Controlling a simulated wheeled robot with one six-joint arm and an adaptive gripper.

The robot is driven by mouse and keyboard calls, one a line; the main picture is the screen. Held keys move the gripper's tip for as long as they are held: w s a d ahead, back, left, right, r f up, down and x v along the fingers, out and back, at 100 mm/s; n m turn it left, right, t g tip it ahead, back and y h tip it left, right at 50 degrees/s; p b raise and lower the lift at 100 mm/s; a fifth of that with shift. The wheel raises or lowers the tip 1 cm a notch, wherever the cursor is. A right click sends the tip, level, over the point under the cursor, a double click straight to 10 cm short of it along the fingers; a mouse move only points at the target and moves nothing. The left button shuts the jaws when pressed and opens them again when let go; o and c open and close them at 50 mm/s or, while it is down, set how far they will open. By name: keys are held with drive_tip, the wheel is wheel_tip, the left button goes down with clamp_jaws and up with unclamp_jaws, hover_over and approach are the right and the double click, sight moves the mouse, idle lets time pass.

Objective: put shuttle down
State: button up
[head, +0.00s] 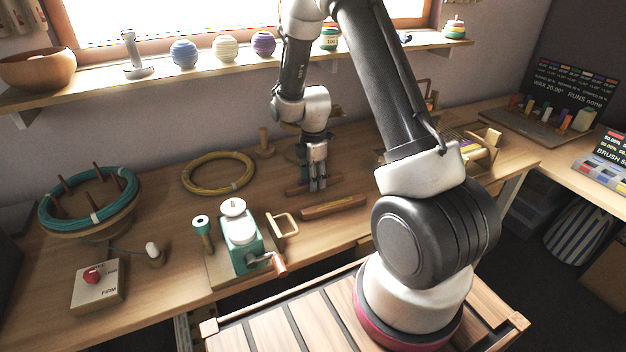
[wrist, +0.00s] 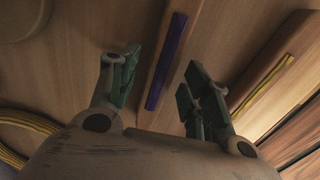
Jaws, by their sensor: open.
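A wooden shuttle with a purple strip (wrist: 165,62) lies on the table between my fingertips in the wrist view. In the head view a wooden shuttle (head: 297,191) shows partly behind my gripper (head: 318,187). My gripper's fingers (wrist: 155,92) are spread apart, and the jaws are open around or just above the purple shuttle; contact is not clear. A second wooden shuttle with a yellow strip (wrist: 262,83) lies to the right in the wrist view. In the head view a shuttle (head: 333,207) lies in front of my gripper.
A yellow ring (head: 219,189) lies left of my gripper. A green hand-cranked winder (head: 240,248) and a wooden frame handle (head: 283,224) stand in front. A teal coil (head: 70,222) on a pegged stand and a red-button box (head: 97,285) are far left. A shelf (head: 215,72) runs behind.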

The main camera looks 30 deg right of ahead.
drive_tip(key=s+r+m+t, duration=0.1)
drive_tip(key=s+r+m, duration=0.15)
drive_tip(key=r, duration=0.85)
drive_tip(key=s+r+m, duration=0.2)
drive_tip(key=s+r, duration=0.1)
drive_tip(key=r, duration=0.7)
drive_tip(key=s+r+m+t, duration=0.1)
drive_tip(key=s+r+m, duration=0.2)
drive_tip(key=s, duration=0.4)
drive_tip(key=s+d+r+m+t, duration=0.1)
drive_tip(key=s+r+m, duration=0.3)
drive_tip(key=s+m, duration=0.2)
drive_tip(key=s+r+m+t, duration=0.1)
drive_tip(key=s+r+m, duration=0.3)
drive_tip(key=s, duration=0.4)
drive_tip(key=shift+s+d, duration=0.2)
drive_tip(key=shift+s, duration=0.1)
